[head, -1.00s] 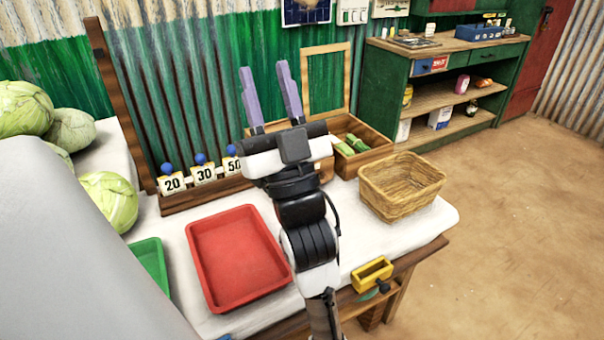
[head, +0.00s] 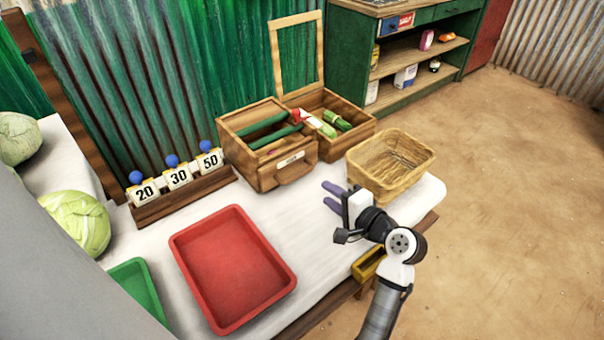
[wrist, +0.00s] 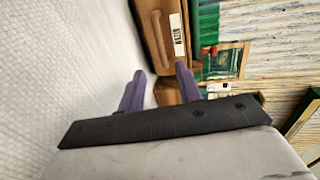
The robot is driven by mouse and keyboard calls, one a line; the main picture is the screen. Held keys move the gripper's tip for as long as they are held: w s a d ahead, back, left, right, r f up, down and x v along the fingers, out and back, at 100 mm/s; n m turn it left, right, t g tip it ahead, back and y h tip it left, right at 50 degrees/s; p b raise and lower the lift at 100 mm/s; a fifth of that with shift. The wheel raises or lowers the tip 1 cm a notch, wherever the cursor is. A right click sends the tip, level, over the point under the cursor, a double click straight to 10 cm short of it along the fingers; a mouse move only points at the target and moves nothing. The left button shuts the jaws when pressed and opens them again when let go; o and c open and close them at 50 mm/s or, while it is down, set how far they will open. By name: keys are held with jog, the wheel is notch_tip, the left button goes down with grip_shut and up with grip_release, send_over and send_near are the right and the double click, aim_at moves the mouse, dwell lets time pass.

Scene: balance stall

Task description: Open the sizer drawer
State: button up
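The wooden box with the sizer drawer (head: 268,172) stands at the back of the white-topped table. Its front carries a small white label and a wooden bar handle (head: 295,168). The handle also shows near the top of the wrist view (wrist: 159,38), beside the label (wrist: 176,36). I cannot tell the drawer's edges from the box front. My gripper (head: 328,197) is in front of and to the right of the handle, apart from it, with its purple fingers pointing left. In the wrist view the fingers (wrist: 160,78) are spread with nothing between them.
A wicker basket (head: 422,173) sits right behind my gripper. A red tray (head: 184,262) and a green tray (head: 150,290) lie in front. Number cards stand on a wooden rack (head: 200,187) at left. Bare white tabletop (head: 285,215) lies between box and red tray.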

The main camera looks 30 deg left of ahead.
aim_at(301, 175)
jog(key=p+x, duration=0.1)
jog(key=x, duration=1)
jog(key=shift+w, duration=0.1)
grip_shut()
